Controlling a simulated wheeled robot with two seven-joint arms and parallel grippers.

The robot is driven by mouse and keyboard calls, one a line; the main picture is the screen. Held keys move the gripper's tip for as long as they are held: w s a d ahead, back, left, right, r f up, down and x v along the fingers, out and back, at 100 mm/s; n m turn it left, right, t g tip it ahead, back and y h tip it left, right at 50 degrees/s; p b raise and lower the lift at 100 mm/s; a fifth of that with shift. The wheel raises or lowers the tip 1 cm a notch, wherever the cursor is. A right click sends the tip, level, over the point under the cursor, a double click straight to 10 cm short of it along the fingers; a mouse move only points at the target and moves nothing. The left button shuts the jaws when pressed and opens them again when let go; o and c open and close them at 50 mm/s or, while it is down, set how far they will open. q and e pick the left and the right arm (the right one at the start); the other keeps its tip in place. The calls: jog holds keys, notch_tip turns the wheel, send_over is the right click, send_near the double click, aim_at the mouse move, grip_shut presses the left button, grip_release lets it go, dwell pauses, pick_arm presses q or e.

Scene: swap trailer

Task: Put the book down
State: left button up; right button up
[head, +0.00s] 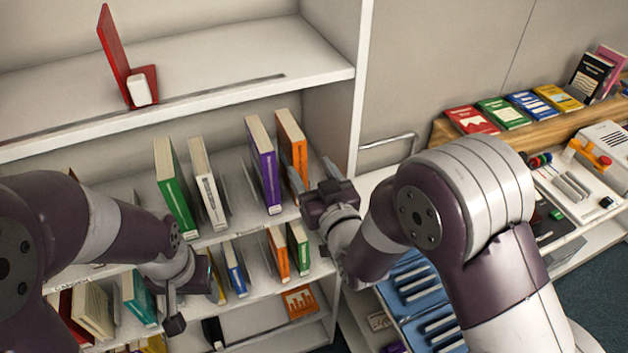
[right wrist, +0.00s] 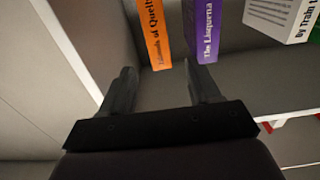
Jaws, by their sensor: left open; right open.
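An orange book (head: 291,143) stands upright on the middle shelf, beside a purple book (head: 263,166). In the right wrist view, the orange book (right wrist: 154,34) is beyond the gap between the fingers, and the purple book (right wrist: 201,30) is beyond the right finger. My right gripper (head: 313,176) is open and empty in front of the shelf, just right of the orange book and apart from it. Its fingers also show in the right wrist view (right wrist: 162,92). My left gripper (head: 172,303) is open and low at the left, before the lower shelves; its fingers are partly hidden.
A green book (head: 175,187) and a white book (head: 207,184) stand further left on the middle shelf (head: 234,228). A red bookend (head: 114,50) stands on the top shelf. The shelf's side panel (head: 361,80) is right of my right gripper. A trolley with blue trays (head: 412,283) stands right.

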jog(key=s+d+f+m+g+h, duration=0.2)
jog(key=s+d+f+g+h, duration=0.2)
jog(key=d+f+g, duration=0.45)
jog(key=s+d+g, duration=0.3)
jog(key=s, duration=0.4)
jog(key=s+d+f+m+g+h, duration=0.1)
jog(key=s+d+g, duration=0.2)
jog(key=s, duration=0.3)
jog(key=shift+s+d+f+g+h, duration=0.15)
jog(key=shift+s+g+h, duration=0.2)
jog(key=shift+g, duration=0.3)
